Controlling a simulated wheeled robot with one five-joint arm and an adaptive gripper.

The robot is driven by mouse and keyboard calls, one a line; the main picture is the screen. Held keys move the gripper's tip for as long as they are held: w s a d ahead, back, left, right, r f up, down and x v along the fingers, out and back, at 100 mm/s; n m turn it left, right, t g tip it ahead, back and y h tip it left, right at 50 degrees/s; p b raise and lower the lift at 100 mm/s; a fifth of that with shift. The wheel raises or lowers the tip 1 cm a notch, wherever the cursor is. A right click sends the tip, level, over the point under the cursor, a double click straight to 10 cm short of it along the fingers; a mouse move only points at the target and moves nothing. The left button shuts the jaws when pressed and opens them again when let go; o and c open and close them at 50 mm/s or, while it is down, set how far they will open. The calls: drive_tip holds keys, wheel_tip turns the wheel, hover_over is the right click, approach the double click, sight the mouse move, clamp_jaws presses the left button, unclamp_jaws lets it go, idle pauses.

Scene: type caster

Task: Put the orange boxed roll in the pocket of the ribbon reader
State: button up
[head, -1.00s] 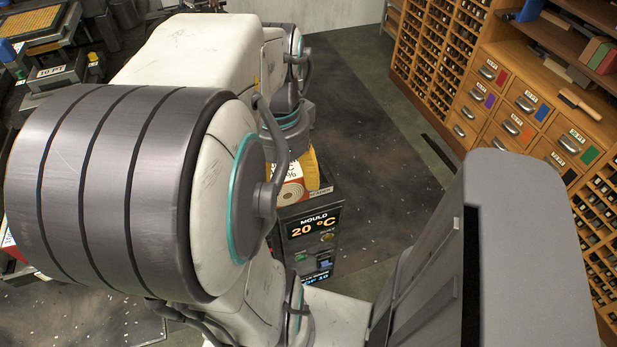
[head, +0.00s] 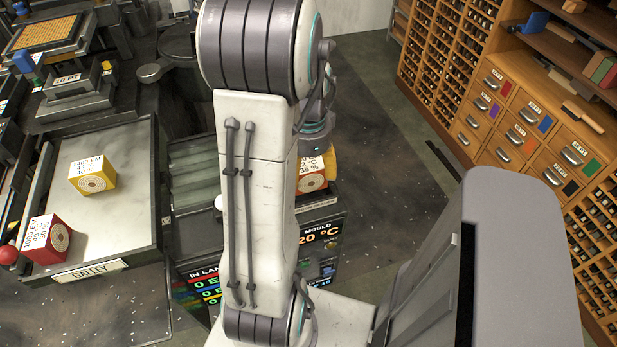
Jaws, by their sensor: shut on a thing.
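The orange boxed roll (head: 312,180) shows past the right edge of my arm, with a white label and a ringed roll end; its left part is hidden. My gripper (head: 327,165) is mostly hidden behind my arm; a yellow finger shows at the box's right side, and it is shut on the box. The ribbon reader (head: 325,240), a dark cabinet with a display reading MOULD 20 °C, stands just below the box. Its middle is covered by my arm. I cannot make out its pocket, or whether the box touches the reader.
A yellow boxed roll (head: 93,176) and a red boxed roll (head: 47,240) sit on the galley tray (head: 125,215) at left. A wooden drawer cabinet (head: 520,130) lines the right. Dark floor (head: 385,190) is clear between the reader and the cabinet.

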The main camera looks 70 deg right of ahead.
sight(309, 182)
drive_tip(key=shift+f+p, duration=0.5)
drive_tip(key=shift+f, duration=1.5)
drive_tip(key=shift+f, duration=0.1)
drive_tip(key=o, duration=1.3)
drive_tip(key=shift+c, duration=0.2)
